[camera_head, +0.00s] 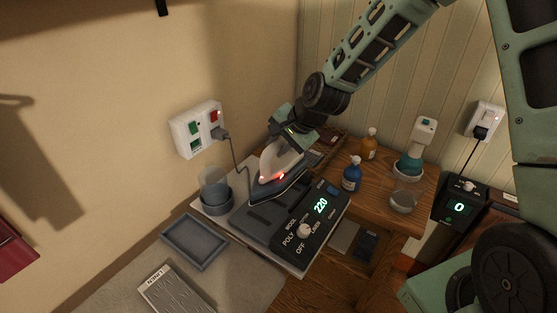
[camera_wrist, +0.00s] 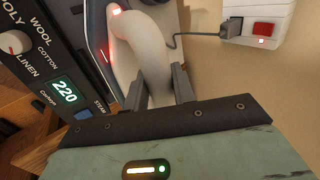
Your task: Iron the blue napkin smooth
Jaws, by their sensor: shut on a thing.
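A white iron (camera_head: 279,164) with a dark soleplate and a lit red light sits at its dark base station (camera_head: 262,217), on a light board. I cannot tell whether it touches the base. My gripper (camera_head: 290,143) is shut on the iron's handle. In the wrist view my gripper's fingers (camera_wrist: 160,88) are on either side of the white handle (camera_wrist: 152,55). The base's panel reads 220 (camera_head: 321,206) and has a white dial (camera_head: 304,231) with fabric labels. No blue napkin is clearly visible in either view.
The iron's cord runs to a wall outlet (camera_head: 199,129) with switches. A clear cup (camera_head: 214,188) stands left of the base. A blue bottle (camera_head: 352,174), an amber bottle (camera_head: 369,145) and a jar (camera_head: 403,198) stand right. A grey tray (camera_head: 194,241) and a linen-labelled panel (camera_head: 174,291) lie lower left.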

